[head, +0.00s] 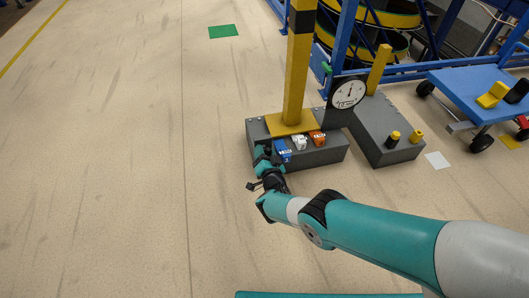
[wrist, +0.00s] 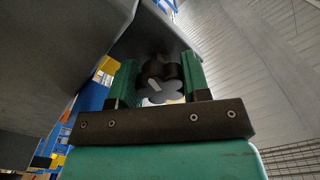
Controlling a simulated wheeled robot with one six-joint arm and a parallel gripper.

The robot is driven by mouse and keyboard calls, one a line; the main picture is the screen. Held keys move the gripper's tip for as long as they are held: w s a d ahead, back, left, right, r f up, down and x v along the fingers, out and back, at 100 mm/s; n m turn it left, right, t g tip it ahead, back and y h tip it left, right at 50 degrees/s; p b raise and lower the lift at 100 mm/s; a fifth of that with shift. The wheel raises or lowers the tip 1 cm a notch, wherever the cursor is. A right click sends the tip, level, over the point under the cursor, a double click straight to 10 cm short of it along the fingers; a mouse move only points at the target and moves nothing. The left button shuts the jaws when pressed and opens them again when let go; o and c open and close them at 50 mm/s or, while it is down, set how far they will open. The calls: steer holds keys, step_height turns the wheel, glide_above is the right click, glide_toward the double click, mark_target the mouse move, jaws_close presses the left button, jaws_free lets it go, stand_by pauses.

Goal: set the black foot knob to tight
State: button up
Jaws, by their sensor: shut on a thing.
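The black foot knob (wrist: 171,70) is a dark lobed knob under a grey block in the wrist view, with a small light mark on its face. My gripper (wrist: 158,76) has its two teal fingers on either side of the knob, shut on it. In the head view my gripper (head: 262,158) is at the left end of the dark grey block (head: 318,157) that carries the yellow post (head: 297,75). The knob itself is hidden there behind my gripper and wrist. I cannot read the knob's setting.
Blue (head: 282,150), white (head: 299,142) and orange (head: 317,138) items sit on the block. A dial gauge (head: 348,92) stands behind it. A second grey block (head: 385,135) with a black knob and a yellow knob is to the right. Open floor lies left.

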stand_by(0.3)
steer(key=o, duration=0.9)
steer(key=shift+o, duration=0.2)
steer(key=shift+s, duration=0.1)
steer(key=shift+s+d+r+p, duration=0.1)
steer(key=shift+s+p, duration=0.25)
steer(key=shift+p, duration=0.1)
steer(key=p+v, duration=0.7)
steer(key=v, duration=0.9)
steer(key=shift+s+p, duration=0.25)
steer(key=shift+p, duration=0.15)
steer(key=shift+w, duration=0.1)
